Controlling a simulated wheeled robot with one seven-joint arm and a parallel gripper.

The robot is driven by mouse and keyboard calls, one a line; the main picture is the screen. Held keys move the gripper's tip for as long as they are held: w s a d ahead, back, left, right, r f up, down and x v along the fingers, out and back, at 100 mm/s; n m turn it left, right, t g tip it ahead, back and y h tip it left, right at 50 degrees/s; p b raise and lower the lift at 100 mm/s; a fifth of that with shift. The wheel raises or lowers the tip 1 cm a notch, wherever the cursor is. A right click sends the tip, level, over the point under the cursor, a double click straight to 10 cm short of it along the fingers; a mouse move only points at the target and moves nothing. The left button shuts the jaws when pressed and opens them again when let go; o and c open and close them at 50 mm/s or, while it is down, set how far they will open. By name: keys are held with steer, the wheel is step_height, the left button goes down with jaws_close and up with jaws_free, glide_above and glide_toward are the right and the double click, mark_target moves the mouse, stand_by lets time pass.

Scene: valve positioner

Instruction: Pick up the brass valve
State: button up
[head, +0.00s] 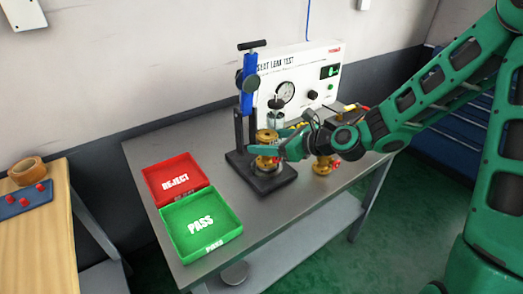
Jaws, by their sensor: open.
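A brass valve (265,137) stands upright on the black base of the press fixture (270,184), under the blue clamp (249,82). My gripper (263,151) reaches in from the right, level with the valve, its green fingers at the valve's body and partly hiding it. The jaws are open. I cannot tell whether they touch the valve. A second brass piece (322,167) with red parts stands on the bench to the right, under my wrist.
A red REJECT tray (150,192) and a green PASS tray (176,243) lie at the bench's left. The white leak tester (318,57) with its gauge stands behind. The grey bench top (150,147) is clear around the left back.

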steer(key=x, duration=0.4)
steer(key=shift+d, duration=0.1)
steer(key=shift+c, duration=0.7)
steer(key=c, duration=1.5)
steer(key=shift+w, duration=0.1)
jaws_close()
steer(key=shift+r, duration=0.1)
